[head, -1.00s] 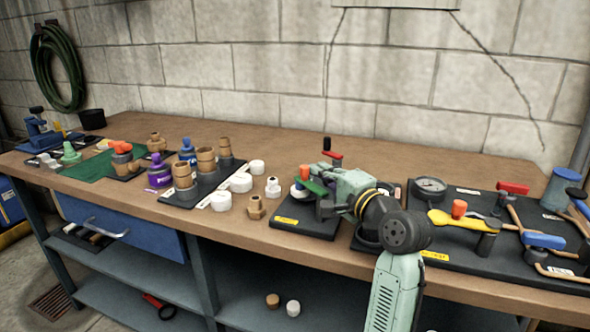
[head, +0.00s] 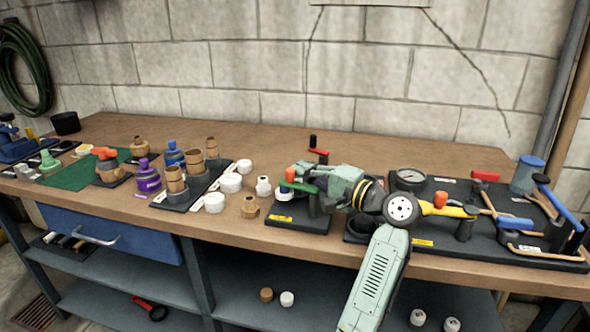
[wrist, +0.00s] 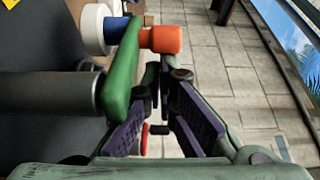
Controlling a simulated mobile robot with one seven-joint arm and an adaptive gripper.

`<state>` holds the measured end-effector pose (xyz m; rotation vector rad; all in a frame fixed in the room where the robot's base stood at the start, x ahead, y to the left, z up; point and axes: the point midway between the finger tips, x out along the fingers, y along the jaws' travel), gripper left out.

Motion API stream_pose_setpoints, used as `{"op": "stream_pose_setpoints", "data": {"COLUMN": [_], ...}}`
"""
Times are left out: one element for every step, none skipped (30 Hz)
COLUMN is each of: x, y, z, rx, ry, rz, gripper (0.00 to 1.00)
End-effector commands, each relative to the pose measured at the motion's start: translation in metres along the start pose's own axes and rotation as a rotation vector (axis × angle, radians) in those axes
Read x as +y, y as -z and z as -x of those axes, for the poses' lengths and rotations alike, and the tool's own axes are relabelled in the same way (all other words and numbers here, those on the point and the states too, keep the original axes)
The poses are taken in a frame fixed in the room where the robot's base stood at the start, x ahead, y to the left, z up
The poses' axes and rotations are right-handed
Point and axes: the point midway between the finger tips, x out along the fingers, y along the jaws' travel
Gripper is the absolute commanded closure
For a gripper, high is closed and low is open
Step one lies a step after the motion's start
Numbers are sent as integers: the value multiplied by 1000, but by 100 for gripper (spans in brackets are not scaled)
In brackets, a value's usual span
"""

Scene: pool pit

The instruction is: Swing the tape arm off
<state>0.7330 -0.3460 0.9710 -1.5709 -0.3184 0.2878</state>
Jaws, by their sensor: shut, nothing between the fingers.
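The tape arm is a green bar (head: 302,187) with an orange knob (head: 290,174) at its end, on a dark post above a black board (head: 298,218) with a yellow label. In the wrist view the green bar (wrist: 122,70) runs from the dark post (wrist: 50,95) up to the orange knob (wrist: 162,40). A white roll with a blue part (wrist: 95,28) sits beyond the bar. My gripper (wrist: 158,75) is shut and empty, right beside the bar and just below the knob. I cannot tell whether its tips touch them.
A red-handled piece (head: 318,153) stands behind my gripper. To the right is a black board with a gauge (head: 411,179), a yellow lever (head: 450,211) and blue handles. White and brown fittings (head: 214,202) stand to the left. The back of the bench (head: 250,143) is clear.

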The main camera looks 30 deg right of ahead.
Motion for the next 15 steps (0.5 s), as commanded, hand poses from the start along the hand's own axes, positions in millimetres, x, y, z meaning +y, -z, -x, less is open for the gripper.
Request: {"op": "stream_pose_setpoints", "data": {"x": [2, 2, 2, 2, 2, 3, 3, 3, 3, 3, 3, 3, 3, 4, 4], "y": [-7, -7, -7, -7, -7, -7, -7, -7, -7, -8, -8, -8, -8, -8, -8], "z": [-3, -3, -3, -3, -3, -3, -3, -3, -3, -3, -3, -4, -4, -4, -4], "rx": [-30, -34, -38, -41, -44, -47, -49, -50, -52, -53, -53, -54, -54, -54, -55], "ry": [-7, -7, -7, -7, -7, -7, -8, -8, -8, -8, -8, -8, -8, -8, -8], "rz": [1, 1, 2, 1, 1, 1, 1, 1, 1, 1, 1, 1, 1, 1, 1], "gripper": [100, 100, 100, 100, 100, 100, 100, 100, 100, 100, 100, 100, 100, 100, 100]}}
